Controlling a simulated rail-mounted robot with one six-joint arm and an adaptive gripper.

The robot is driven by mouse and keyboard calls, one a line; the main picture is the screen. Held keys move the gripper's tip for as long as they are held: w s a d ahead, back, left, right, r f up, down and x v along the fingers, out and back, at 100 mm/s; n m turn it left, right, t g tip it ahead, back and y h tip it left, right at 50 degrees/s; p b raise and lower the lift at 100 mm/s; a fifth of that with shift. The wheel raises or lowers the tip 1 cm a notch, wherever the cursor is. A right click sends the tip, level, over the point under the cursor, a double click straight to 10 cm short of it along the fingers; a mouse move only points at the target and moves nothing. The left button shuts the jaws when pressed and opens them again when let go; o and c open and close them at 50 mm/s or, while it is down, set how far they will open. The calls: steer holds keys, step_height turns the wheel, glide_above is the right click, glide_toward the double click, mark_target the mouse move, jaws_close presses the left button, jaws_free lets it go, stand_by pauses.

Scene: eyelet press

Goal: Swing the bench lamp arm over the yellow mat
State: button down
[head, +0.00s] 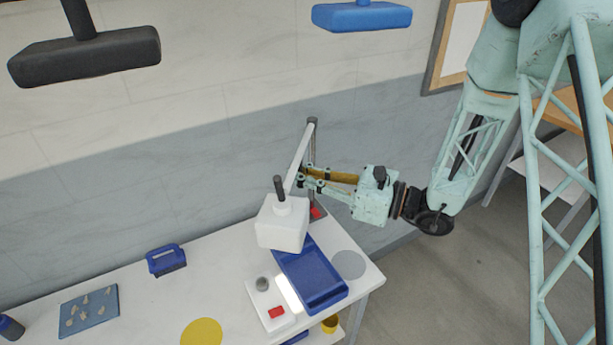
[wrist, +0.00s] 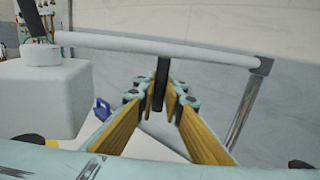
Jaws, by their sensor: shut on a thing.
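The bench lamp has a chrome post (head: 312,150), a white swing arm (head: 299,160) and a white boxy head (head: 283,225) with a dark knob on top. In the head view the lamp head appears over the back end of the blue tray. The yellow mat (head: 202,332) is a round disc at the table's front edge, left of the lamp head. My gripper (head: 303,178) is at the lamp arm. In the wrist view its fingers (wrist: 158,100) are shut on a black handle (wrist: 162,74) hanging from the white arm (wrist: 150,45). The lamp head (wrist: 45,95) is at left.
A blue tray (head: 322,290), a white box with a red button (head: 277,312) and a round grey mat (head: 348,265) are on the white table (head: 215,275). A blue brush-like item (head: 165,259) and a blue board with small pieces (head: 88,312) lie left. The wall is close behind.

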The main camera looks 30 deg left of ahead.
steer(key=s+a+b, duration=0.1)
steer(key=a, duration=0.5)
steer(key=shift+b, duration=0.3)
steer(key=shift+a, duration=0.1)
stand_by(0.3)
steer(key=c, duration=2.7)
jaws_free()
steer(key=shift+c, duration=0.2)
steer(key=shift+d, duration=0.2)
steer(key=w+d, duration=0.2)
steer(key=d, duration=0.9)
steer(key=shift+d, duration=0.25)
